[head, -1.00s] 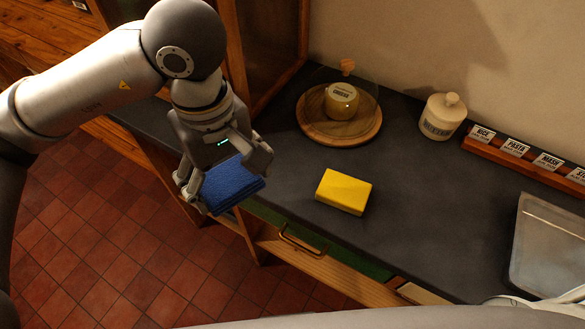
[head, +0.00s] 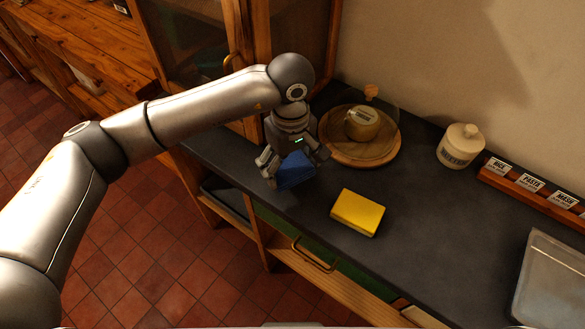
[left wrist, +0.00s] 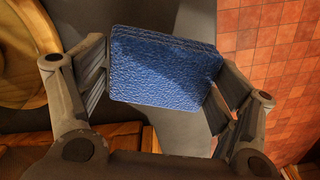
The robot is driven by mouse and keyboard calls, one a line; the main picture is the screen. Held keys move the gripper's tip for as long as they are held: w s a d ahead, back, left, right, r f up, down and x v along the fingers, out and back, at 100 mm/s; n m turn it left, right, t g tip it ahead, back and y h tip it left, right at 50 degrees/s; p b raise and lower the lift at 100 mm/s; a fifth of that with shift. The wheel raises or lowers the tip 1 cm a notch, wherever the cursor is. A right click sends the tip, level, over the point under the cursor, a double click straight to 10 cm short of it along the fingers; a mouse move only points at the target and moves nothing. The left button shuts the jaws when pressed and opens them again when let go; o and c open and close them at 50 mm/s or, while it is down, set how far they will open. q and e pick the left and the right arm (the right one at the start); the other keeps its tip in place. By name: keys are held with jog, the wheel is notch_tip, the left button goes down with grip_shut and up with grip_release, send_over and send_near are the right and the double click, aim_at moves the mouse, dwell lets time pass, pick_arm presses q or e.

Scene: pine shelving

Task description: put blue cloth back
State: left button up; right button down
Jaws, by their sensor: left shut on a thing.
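The blue cloth (head: 296,171) is a folded, textured pad. My left gripper (head: 293,168) is shut on it, over the dark counter near its front edge. In the left wrist view the cloth (left wrist: 165,68) sits between the two fingers of the gripper (left wrist: 163,85), which press on its opposite sides. Whether the cloth touches the counter, I cannot tell. My right gripper is not in view.
A yellow block (head: 358,212) lies on the counter (head: 420,220), right of the cloth. A round wooden board (head: 360,150) with a glass-covered jar stands behind. A white lidded jar (head: 460,147), a label rack (head: 530,190) and a metal tray (head: 553,280) are farther right.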

aim_at(292, 173)
pick_arm(q)
jog(key=shift+w+d+f, duration=0.2)
jog(key=shift+f, duration=0.15)
notch_tip(292, 173, down, 3)
jog(key=shift+r+p, duration=0.2)
jog(key=shift+p, duration=0.15)
jog(key=shift+f, duration=0.2)
jog(key=shift+f, duration=0.1)
jog(key=o, duration=0.8)
